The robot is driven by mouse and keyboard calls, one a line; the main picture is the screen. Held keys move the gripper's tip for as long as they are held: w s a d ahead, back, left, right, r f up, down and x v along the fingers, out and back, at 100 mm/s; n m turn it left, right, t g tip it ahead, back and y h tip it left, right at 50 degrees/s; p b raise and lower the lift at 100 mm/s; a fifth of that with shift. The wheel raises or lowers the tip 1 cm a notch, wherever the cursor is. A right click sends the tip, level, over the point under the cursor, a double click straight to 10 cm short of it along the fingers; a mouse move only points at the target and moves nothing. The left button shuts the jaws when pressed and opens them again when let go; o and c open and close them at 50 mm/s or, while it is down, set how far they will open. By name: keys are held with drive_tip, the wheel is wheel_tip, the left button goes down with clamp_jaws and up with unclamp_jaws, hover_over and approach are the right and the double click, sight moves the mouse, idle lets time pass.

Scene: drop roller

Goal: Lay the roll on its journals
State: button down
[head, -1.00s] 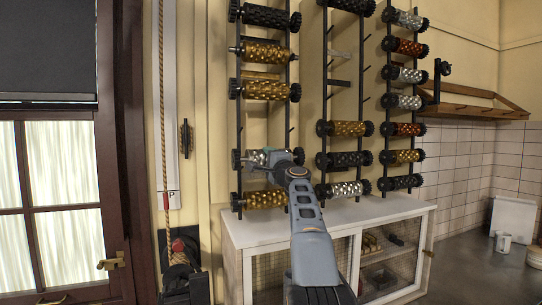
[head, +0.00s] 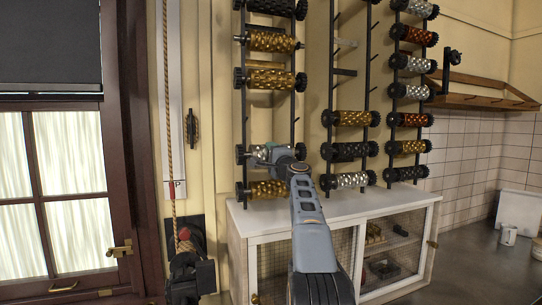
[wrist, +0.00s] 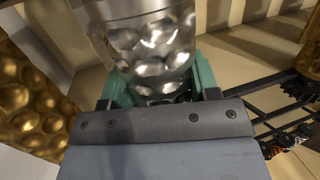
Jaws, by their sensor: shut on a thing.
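A silver dimpled roll (wrist: 150,45) fills the top middle of the wrist view, between the green finger pads of my gripper (wrist: 160,90). My gripper is shut on it. In the head view the silver roll (head: 259,154) lies about level at the left rack (head: 294,120), partly hidden by my gripper (head: 270,153). Dark toothed ends show on both sides of it. Whether its ends rest on the rack's supports cannot be told. A gold roll (head: 268,189) is just below it, and another gold roll (head: 272,79) is higher up.
The middle rack (head: 332,90) and right rack (head: 391,110) hold more gold, black, silver and copper rolls. A white cabinet (head: 340,212) stands below the racks. A rope (head: 168,120) hangs at the left beside a window. A gold roll (wrist: 25,110) is close on the left in the wrist view.

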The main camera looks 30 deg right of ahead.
drive_tip(key=shift+r, duration=0.2)
drive_tip(key=shift+c, duration=1.4)
unclamp_jaws()
drive_tip(key=shift+s+a, duration=0.1)
drive_tip(key=shift+f, duration=0.4)
drive_tip(key=shift+s+f+b, duration=0.2)
drive_tip(key=shift+s+b, duration=0.2)
drive_tip(key=shift+b, duration=0.35)
drive_tip(key=b+v, duration=0.8)
drive_tip(key=v, duration=0.4)
drive_tip(key=shift+s+r+b, duration=0.25)
drive_tip(key=shift+s+b, duration=0.1)
drive_tip(key=shift+s, duration=0.05)
drive_tip(key=shift+a, duration=0.1)
